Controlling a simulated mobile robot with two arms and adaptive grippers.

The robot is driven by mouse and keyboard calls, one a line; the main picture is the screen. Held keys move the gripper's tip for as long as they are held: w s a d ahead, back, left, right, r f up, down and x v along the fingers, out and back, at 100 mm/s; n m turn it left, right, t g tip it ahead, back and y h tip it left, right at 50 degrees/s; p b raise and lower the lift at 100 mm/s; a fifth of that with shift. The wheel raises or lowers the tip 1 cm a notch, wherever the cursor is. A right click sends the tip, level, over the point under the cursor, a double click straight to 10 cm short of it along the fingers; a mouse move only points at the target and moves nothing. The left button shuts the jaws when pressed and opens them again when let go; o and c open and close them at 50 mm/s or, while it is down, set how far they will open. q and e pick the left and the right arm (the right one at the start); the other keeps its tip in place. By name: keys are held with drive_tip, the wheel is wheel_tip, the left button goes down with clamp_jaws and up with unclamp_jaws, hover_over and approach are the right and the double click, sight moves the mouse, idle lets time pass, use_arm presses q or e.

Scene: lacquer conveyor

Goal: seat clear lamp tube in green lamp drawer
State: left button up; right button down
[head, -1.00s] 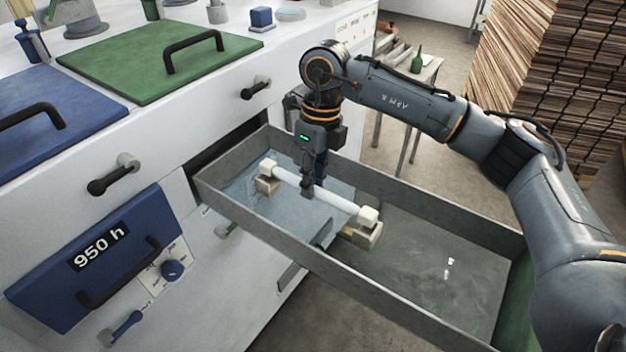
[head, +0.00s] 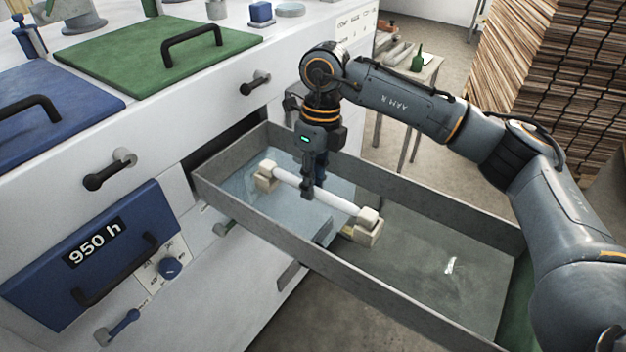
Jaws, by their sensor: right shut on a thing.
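The clear lamp tube (head: 335,202), whitish with pale square end caps, lies lengthwise inside the open lamp drawer (head: 425,306). The drawer has grey walls, and a green front face shows at its right end. The tube's ends are at two beige holder blocks, a far-left one (head: 265,183) and a near-right one (head: 368,237). Whether the caps are fully down in the holders I cannot tell. My right gripper (head: 309,191) points down and is shut on the tube left of its middle, partly hiding it. My left gripper is not in view.
A blue drawer front marked "950 h" (head: 94,250) is on the cabinet at left. Green (head: 150,55) and blue (head: 45,115) lids with black handles lie on top. A table with a green bottle (head: 418,58) and stacked boards (head: 545,80) stand behind.

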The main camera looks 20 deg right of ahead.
drive_tip(key=shift+f+b, duration=0.8)
drive_tip(key=shift+f, duration=0.2)
drive_tip(key=c, duration=1.1)
unclamp_jaws()
drive_tip(key=shift+c, duration=0.2)
wheel_tip(320, 180, up, 12)
drive_tip(key=w+d, duration=0.1)
drive_tip(key=shift+d, duration=0.25)
